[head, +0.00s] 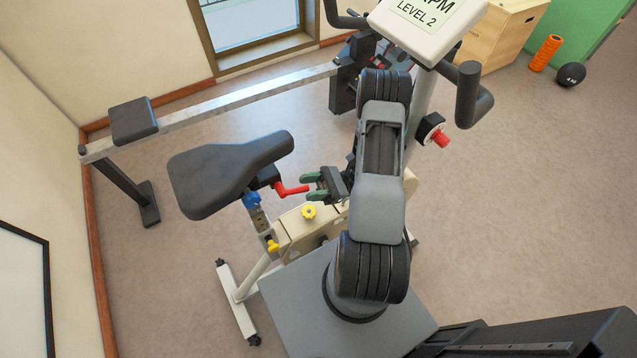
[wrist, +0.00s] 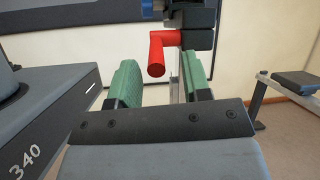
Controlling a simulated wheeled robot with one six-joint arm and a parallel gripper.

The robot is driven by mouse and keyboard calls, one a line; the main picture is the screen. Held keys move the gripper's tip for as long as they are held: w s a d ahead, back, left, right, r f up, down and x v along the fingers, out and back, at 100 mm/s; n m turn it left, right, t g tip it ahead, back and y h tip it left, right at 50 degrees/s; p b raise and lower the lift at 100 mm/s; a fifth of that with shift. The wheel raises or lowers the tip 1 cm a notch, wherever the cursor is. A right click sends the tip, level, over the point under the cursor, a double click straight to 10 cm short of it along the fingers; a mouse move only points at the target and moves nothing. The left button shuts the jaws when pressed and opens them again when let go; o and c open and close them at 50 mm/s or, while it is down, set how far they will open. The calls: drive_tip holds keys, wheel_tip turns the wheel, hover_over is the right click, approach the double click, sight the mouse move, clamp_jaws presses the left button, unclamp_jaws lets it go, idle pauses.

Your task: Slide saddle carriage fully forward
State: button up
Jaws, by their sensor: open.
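The exercise bike's dark saddle (head: 215,178) stands left of my arm in the head view. Under it is the dark carriage block (head: 266,176), which also shows at the top of the wrist view (wrist: 199,18). A red lever (head: 292,190) sticks out from the carriage toward my gripper. My gripper (head: 313,187) is open, with its green fingers pointing at the lever's end. In the wrist view, the red lever (wrist: 156,56) appears ahead, between and above the finger tips (wrist: 160,72). I see no contact. The saddle hides much of the carriage rail.
A blue knob (head: 251,200) and yellow knobs (head: 309,211) sit on the bike below the saddle. The bike console (head: 420,28) and handlebar (head: 470,95) rise beside my arm. A rower (head: 215,103) stands behind.

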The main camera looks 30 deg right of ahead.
drive_tip(key=p+v, duration=0.5)
drive_tip(key=p, duration=0.1)
drive_tip(key=shift+r+p, duration=0.1)
drive_tip(key=shift+p, duration=0.3)
idle(0.3)
wheel_tip(320, 180, up, 29)
drive_tip(key=n+t+h, duration=0.3)
drive_tip(key=n+h, duration=1.4)
drive_tip(key=h, duration=0.6)
hover_over(307, 189)
drive_tip(key=s+a, duration=0.1)
drive_tip(key=shift+s+f, duration=0.15)
drive_tip(key=shift+f, duration=0.1)
